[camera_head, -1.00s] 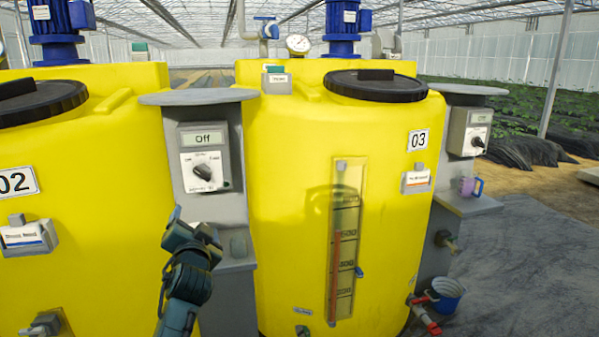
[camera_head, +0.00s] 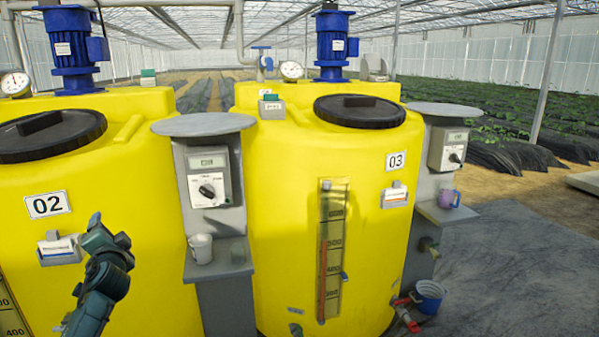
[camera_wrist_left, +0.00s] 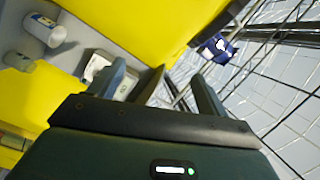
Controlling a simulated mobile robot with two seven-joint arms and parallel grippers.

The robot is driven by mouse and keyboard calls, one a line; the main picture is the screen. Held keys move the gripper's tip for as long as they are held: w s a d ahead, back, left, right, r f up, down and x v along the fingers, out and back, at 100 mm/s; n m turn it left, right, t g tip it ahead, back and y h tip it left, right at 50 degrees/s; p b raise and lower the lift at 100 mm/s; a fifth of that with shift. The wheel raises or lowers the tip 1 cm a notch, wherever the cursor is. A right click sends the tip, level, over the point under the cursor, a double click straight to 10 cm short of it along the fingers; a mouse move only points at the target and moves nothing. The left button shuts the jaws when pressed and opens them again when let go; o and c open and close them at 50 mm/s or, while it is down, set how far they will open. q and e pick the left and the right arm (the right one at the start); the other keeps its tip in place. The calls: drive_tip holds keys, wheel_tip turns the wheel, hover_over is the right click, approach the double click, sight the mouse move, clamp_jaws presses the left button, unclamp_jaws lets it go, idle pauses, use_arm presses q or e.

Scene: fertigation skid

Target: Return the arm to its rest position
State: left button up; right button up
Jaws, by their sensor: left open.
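My left arm comes in at the lower left of the head view, in front of the yellow tank 02 (camera_head: 110,165). My left gripper (camera_head: 97,222) is raised near the tank's number plate, apart from the control post. In the left wrist view the gripper's two fingers (camera_wrist_left: 160,88) are spread with nothing held between them. My right gripper is not in view.
The grey control post (camera_head: 225,283) with its dial box (camera_head: 208,190) stands between tank 02 and the yellow tank 03 (camera_head: 285,190). A blue bucket (camera_head: 429,296) stands lower right. Open grey floor (camera_head: 515,270) lies to the right.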

use_arm(q)
drive_tip(key=w+d+f+n+t+h, duration=0.2)
drive_tip(key=d+n+h, duration=0.2)
drive_tip(key=d+h, duration=0.25)
drive_tip(key=s+d+f+m+g+h, duration=0.1)
drive_tip(key=s+d+f, duration=0.4)
drive_tip(key=f, duration=0.2)
drive_tip(key=s+d+f+g+h, duration=0.1)
drive_tip(key=s+d+f+h, duration=0.1)
drive_tip(key=s+d+f, duration=0.4)
drive_tip(key=s+d+f+g+h, duration=0.1)
drive_tip(key=s+d+f, duration=0.3)
drive_tip(key=s, duration=0.5)
drive_tip(key=s+d+f+g, duration=0.2)
drive_tip(key=s+d+f, duration=0.2)
drive_tip(key=s, duration=0.5)
drive_tip(key=s+d+f+g+h, duration=0.1)
drive_tip(key=s+d+f, duration=0.2)
drive_tip(key=s, duration=0.7)
drive_tip(key=shift+d+f+n+g+h+b, duration=0.35)
drive_tip(key=shift+d+f+n+g+b, duration=0.1)
drive_tip(key=shift+f, duration=0.35)
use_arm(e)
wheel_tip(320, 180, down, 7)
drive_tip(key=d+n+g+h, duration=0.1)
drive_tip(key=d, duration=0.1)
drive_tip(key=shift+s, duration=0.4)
use_arm(q)
drive_tip(key=shift+s, duration=0.1)
